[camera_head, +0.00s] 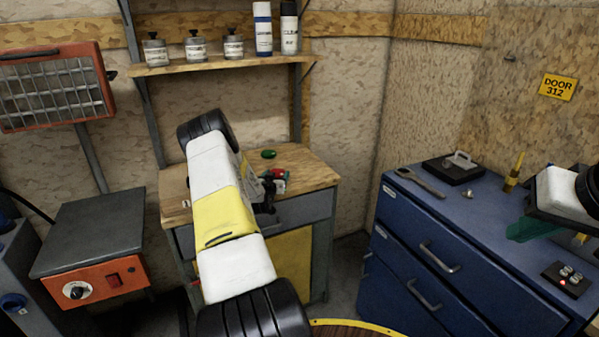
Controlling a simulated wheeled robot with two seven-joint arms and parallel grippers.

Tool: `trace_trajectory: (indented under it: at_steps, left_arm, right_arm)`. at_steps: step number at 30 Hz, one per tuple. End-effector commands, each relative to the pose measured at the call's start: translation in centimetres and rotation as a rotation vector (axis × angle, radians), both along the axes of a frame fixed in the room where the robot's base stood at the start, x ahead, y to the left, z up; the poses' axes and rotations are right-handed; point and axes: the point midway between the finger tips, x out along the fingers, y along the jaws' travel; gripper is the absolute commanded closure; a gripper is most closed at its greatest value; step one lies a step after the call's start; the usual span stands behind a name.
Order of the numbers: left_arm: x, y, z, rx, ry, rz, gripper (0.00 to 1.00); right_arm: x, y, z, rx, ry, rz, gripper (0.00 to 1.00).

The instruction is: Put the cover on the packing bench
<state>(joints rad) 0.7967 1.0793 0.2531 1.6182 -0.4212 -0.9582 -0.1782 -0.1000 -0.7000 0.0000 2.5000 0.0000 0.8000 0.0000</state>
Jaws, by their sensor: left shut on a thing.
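The wood-topped bench (312,168) stands against the back wall, with a grey drawer front and a yellow panel below. My left arm reaches over it, and my left gripper (268,192) is a dark shape low over the bench's front part, partly hidden by the arm. It is shut on a small red and green thing (278,175); I cannot tell whether this is the cover. A small dark green oval thing (268,154) lies on the bench top behind it. My right arm shows at the right edge over the blue cabinet; its fingers cannot be made out.
The blue drawer cabinet (410,240) at right carries a wrench (420,183), a black tray (455,168) and a small button box (566,280). A green thing (530,230) shows under my right arm. A shelf (220,64) with jars and bottles hangs above the bench. A heater (55,85) is at left.

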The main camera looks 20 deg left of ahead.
Motion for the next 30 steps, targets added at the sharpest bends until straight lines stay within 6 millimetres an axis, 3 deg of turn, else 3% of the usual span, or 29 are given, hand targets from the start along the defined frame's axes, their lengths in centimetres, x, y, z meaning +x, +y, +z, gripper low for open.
trace_trajectory:
  at_steps: [11,12,14,25,30]
  left_arm:
    - [0.1,0.0,-0.4,0.003,-0.003,-0.001,0.88]
    - [0.1,0.0,-0.5,0.002,-0.003,-0.001,0.28]
    - [0.1,0.0,-0.5,0.002,-0.003,-0.001,0.16]
    - [0.1,0.0,-0.2,0.003,-0.002,-0.001,0.14]
    - [-1.9,-0.5,0.1,0.002,0.0,-0.001,0.14]
  right_arm:
    - [0.0,0.0,0.0,0.0,0.0,0.0,1.0]
    - [0.0,0.0,0.0,0.0,0.0,0.0,1.0]
    - [0.0,0.0,0.0,0.0,0.0,0.0,1.0]
    - [0.0,0.0,0.0,0.0,0.0,0.0,1.0]
    - [0.0,0.0,0.0,0.0,0.0,0.0,1.0]
